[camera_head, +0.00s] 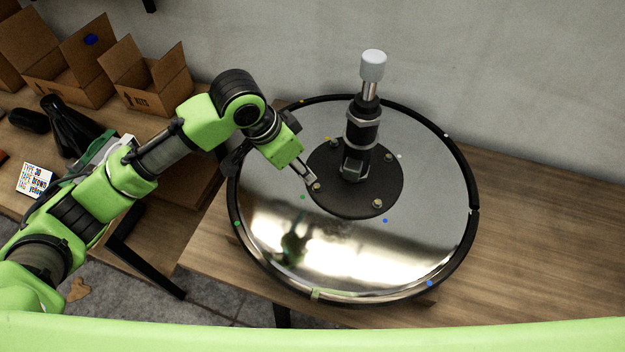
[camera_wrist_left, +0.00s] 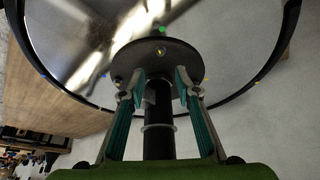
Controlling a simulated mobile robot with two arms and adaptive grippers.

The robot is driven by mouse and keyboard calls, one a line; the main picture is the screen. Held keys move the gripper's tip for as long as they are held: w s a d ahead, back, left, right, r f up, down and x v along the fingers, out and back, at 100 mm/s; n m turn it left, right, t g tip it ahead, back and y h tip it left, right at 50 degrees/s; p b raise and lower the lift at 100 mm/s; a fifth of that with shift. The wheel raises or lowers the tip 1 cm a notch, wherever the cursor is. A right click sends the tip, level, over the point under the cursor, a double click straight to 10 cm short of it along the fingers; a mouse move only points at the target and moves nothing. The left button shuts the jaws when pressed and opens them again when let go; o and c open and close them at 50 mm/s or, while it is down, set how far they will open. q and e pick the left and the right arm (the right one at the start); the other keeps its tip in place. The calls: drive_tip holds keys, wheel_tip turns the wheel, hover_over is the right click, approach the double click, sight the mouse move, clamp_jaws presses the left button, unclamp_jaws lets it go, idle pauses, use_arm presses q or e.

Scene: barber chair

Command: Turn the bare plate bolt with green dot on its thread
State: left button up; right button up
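The black round plate (camera_head: 340,205) sits in the middle of the shiny chair base and carries several brass-coloured bolts. The bolt (camera_head: 317,187) at its left edge is nearest a green dot (camera_head: 303,197) on the shiny disc. In the left wrist view this bolt (camera_wrist_left: 161,51) lies just beyond the fingertips, roughly centred between them, with the green dot (camera_wrist_left: 162,29) above it. My left gripper (camera_head: 309,177) is at this bolt; its wrist view shows the fingers (camera_wrist_left: 160,78) apart and empty. Whether a finger touches the bolt cannot be told. My right gripper is not in view.
The column (camera_head: 361,130) rises from the plate, close to my left gripper. Other bolts (camera_head: 377,203) stand around it. A black rim (camera_head: 470,235) rings the shiny disc, which lies on a wooden table (camera_head: 540,240). Cardboard boxes (camera_head: 150,90) stand at upper left. The table's right side is clear.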

sight(317, 186)
use_arm(q)
drive_tip(key=x, duration=1)
drive_tip(key=shift+s+a+p, duration=0.1)
drive_tip(key=shift+a+p, duration=0.05)
drive_tip(key=shift+p, duration=0.15)
drive_tip(key=shift+c, duration=0.4)
clamp_jaws()
